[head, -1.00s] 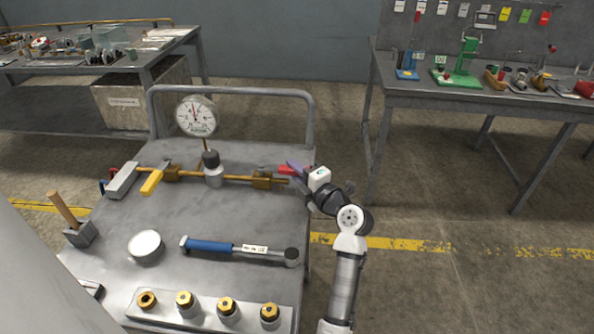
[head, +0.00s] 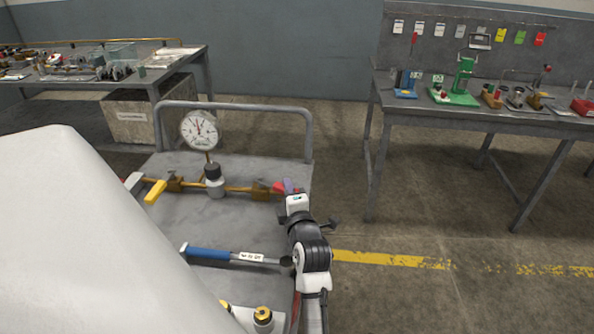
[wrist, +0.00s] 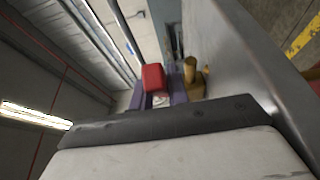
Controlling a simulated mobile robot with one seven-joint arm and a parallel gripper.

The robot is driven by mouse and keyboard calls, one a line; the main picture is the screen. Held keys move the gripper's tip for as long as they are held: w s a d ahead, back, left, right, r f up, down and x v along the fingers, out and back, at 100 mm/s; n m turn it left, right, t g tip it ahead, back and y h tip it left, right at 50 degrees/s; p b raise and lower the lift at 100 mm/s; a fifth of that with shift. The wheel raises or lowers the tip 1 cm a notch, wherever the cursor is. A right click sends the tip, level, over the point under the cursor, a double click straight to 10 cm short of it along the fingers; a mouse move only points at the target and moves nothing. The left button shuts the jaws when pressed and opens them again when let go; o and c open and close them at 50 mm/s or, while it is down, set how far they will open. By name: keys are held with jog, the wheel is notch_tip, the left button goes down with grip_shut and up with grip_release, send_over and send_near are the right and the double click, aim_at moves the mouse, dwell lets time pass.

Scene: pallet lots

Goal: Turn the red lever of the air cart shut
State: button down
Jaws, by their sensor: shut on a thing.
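The air cart (head: 230,220) is a grey metal cart with a brass pipe line, a round gauge (head: 199,130) and a yellow lever (head: 155,192). The red lever (head: 279,187) is at the right end of the pipe, partly hidden by my gripper (head: 289,187). In the wrist view the red lever (wrist: 153,78) sits between the purple fingers of my gripper (wrist: 160,95), which is shut on it. A brass fitting (wrist: 194,75) shows just right of the fingers.
A torque wrench with a blue handle (head: 208,253) lies on the cart top. The cart's rail (head: 235,106) rises behind the gauge. A bench (head: 480,112) with tools stands at the right, another (head: 150,78) at back left. Open floor lies right of the cart.

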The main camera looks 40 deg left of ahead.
jog(key=shift+f, duration=0.1)
jog(key=c, duration=1.4)
grip_release()
jog(key=shift+o, duration=0.2)
jog(key=shift+d, duration=0.1)
jog(key=b+v, duration=0.4)
jog(key=v, duration=0.9)
jog(key=shift+s+d, duration=0.2)
jog(key=shift+d, duration=0.1)
